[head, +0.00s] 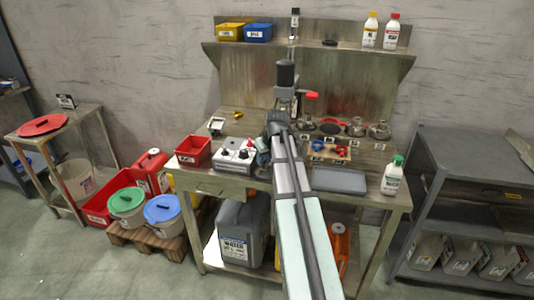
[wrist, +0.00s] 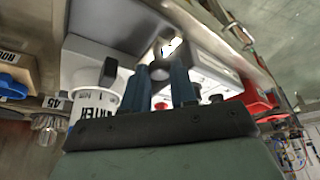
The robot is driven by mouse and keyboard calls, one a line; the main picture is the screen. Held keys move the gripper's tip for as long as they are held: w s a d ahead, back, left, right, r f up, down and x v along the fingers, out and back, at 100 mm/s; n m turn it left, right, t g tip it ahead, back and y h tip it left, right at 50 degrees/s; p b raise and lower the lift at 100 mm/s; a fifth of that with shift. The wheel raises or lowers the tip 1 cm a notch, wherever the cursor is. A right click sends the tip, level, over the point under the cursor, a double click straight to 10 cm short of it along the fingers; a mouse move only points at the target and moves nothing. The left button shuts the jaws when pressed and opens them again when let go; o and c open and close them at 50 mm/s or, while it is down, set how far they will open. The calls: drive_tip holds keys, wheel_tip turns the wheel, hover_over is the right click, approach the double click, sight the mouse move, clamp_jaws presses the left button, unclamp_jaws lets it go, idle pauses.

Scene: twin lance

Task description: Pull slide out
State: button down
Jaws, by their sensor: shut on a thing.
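My gripper (wrist: 166,84) shows in the wrist view with two dark blue fingers. They are closed on a small metallic piece (wrist: 158,54), which appears to be the slide's end. A grey metal body (wrist: 118,22) lies just beyond it. How far the slide stands out cannot be told. In the head view my gripper is at the middle of the bench, to the right of the white control box, and my arm hides its fingertips and the slide. A dark upright cylinder (head: 286,76) with a red lever (head: 312,95) stands behind it.
The white control box (head: 237,153) and a red bin (head: 193,150) are on the left. A wooden tray (head: 343,157) and grey tray (head: 340,181) are on the right, with a white bottle (head: 392,178). A white cup (wrist: 93,107) is close left of my fingers.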

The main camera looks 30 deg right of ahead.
drive_tip(key=s+a, duration=0.5)
drive_tip(key=shift+s+a, duration=0.15)
drive_tip(key=c, duration=0.9)
unclamp_jaws()
drive_tip(key=shift+r, duration=0.1)
drive_tip(key=v, duration=1.3)
drive_tip(key=shift+s+r, duration=0.15)
drive_tip(key=shift+r, duration=0.05)
